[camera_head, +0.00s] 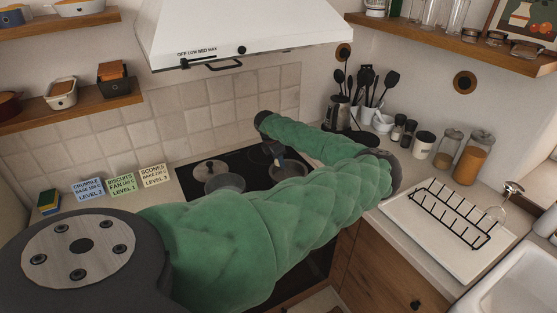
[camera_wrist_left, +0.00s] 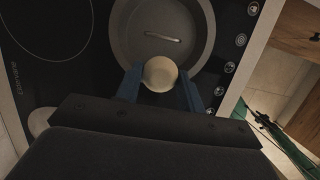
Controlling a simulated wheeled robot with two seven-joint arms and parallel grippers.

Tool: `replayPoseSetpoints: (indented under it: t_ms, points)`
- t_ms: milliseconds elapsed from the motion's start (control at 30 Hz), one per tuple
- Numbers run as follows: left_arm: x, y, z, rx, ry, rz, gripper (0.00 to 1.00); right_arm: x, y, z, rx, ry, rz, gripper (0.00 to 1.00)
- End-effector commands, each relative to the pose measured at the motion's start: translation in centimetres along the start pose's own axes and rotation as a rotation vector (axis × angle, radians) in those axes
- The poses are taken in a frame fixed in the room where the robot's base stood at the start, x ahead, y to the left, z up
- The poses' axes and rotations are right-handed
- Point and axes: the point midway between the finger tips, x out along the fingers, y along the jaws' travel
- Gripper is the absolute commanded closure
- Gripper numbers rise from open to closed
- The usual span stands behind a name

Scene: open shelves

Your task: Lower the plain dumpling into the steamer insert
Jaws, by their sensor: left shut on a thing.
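The plain dumpling (camera_wrist_left: 160,73) is a pale, smooth, round thing in the left wrist view. My left gripper (camera_wrist_left: 160,88) is shut on it, with a blue finger on either side. In the head view my left gripper (camera_head: 277,156) is small and partly hidden by my green-sleeved arm. The steamer insert (camera_wrist_left: 122,42) appears as a round grey vessel with a short pale bar at its middle. The dumpling overlaps its near rim in the left wrist view; I cannot tell its height above it. The vessel also shows in the head view (camera_head: 290,168). My right gripper is out of view.
A second pan (camera_head: 224,183) stands on the black hob, left of the vessel. The range hood (camera_head: 240,35) hangs above. Utensils in a holder (camera_head: 338,113), jars and a drying rack (camera_head: 440,212) stand to the right. Recipe cards (camera_head: 121,184) stand at the left.

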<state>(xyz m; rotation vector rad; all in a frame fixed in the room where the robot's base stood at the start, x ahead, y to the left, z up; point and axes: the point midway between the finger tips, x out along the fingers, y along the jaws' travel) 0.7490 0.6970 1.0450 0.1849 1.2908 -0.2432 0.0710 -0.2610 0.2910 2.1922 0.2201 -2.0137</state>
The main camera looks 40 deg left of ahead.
Motion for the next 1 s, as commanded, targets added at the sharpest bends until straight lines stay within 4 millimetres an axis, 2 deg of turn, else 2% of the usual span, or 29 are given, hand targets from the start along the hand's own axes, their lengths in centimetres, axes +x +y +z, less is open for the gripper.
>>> replayPoseSetpoints:
  t_ms: [400,1000]
  points:
    - [0.1,0.0,0.0,0.000,0.000,0.000,0.70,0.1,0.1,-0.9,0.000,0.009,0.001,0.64]
    - [2.4,0.0,-0.7,0.000,0.001,-0.001,0.70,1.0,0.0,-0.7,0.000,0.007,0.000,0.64]
